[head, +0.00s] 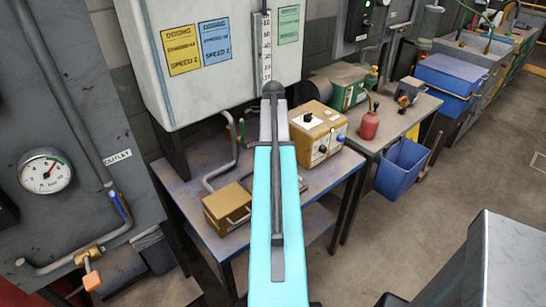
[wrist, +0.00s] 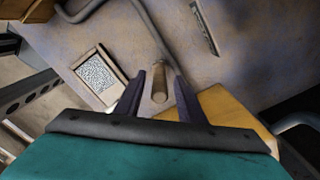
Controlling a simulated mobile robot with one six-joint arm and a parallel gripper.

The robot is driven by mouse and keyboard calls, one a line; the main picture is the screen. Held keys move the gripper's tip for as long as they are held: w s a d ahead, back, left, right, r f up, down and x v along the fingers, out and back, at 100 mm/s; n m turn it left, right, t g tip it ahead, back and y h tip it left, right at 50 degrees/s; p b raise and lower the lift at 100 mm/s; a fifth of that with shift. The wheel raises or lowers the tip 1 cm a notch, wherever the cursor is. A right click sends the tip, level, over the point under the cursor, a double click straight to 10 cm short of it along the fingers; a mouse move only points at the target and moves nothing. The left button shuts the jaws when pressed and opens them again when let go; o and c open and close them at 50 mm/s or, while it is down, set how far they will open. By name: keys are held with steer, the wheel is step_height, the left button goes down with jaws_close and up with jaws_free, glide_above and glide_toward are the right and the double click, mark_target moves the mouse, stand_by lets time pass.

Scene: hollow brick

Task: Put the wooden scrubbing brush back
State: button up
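A round, light-brown wooden piece (wrist: 158,82), which looks like the scrubbing brush or its handle, shows end-on in the wrist view. It is between the two dark fingers of my gripper (wrist: 158,98). The fingers stand apart, and gaps show on both sides of the wood, so it does not look clamped. I cannot make out any bristles on it. In the head view my teal arm covers the middle of the worn metal table (head: 192,190); the gripper fingers and the brush cannot be made out there.
A yellow-brown box with a handle (head: 228,208) and a yellow control box (head: 317,133) stand on the table. A bent grey pipe (head: 229,160) runs down to it. A pale-framed speckled square (wrist: 97,74) lies left of the fingers.

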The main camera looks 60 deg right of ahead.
steer(key=shift+r+b, duration=0.6)
steer(key=shift+r, duration=3.55)
